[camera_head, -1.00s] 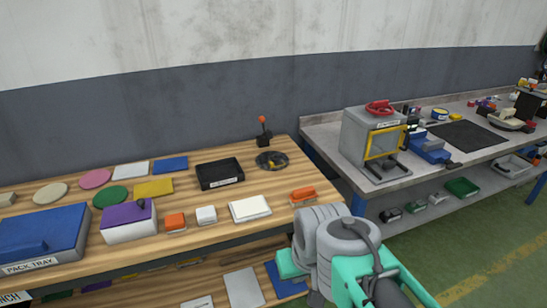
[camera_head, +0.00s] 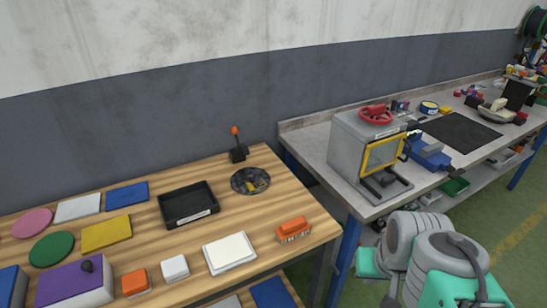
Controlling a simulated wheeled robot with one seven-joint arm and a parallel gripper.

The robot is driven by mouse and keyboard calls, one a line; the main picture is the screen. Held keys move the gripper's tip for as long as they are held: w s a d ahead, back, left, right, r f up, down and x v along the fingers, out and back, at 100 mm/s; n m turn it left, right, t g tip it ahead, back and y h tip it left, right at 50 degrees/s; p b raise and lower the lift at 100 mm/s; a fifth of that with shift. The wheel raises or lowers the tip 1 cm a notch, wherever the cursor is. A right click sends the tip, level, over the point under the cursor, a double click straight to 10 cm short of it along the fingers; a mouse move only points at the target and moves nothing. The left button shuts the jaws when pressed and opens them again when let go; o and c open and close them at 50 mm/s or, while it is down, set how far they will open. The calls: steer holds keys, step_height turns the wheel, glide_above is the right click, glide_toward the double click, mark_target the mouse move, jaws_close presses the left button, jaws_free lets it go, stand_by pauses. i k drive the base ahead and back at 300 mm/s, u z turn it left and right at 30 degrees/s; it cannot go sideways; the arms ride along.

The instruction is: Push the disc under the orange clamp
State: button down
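A dark round disc (camera_head: 250,181) lies flat at the right end of the wooden bench, with a small yellow piece on it. An orange block-like piece (camera_head: 294,229), shaped like a small rail car, sits near the bench's right front edge. A black lever with an orange knob (camera_head: 237,140) stands upright behind the disc. No part is clearly an orange clamp. My arm shows at the lower right, beyond the bench's right end and apart from the disc. I cannot make out my gripper's fingers.
The wooden bench (camera_head: 147,234) also holds a black tray (camera_head: 188,204), a white pad (camera_head: 229,253), a purple box (camera_head: 75,284) and several coloured plates. A grey bench (camera_head: 303,139) with a yellow-framed machine (camera_head: 364,145) stands right. Bare wood surrounds the disc.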

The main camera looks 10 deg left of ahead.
mark_target(238, 180)
steer(key=u, duration=0.05)
steer(key=i, duration=0.65)
steer(key=u, duration=0.75)
steer(key=i, duration=0.35)
steer(key=u, duration=0.4)
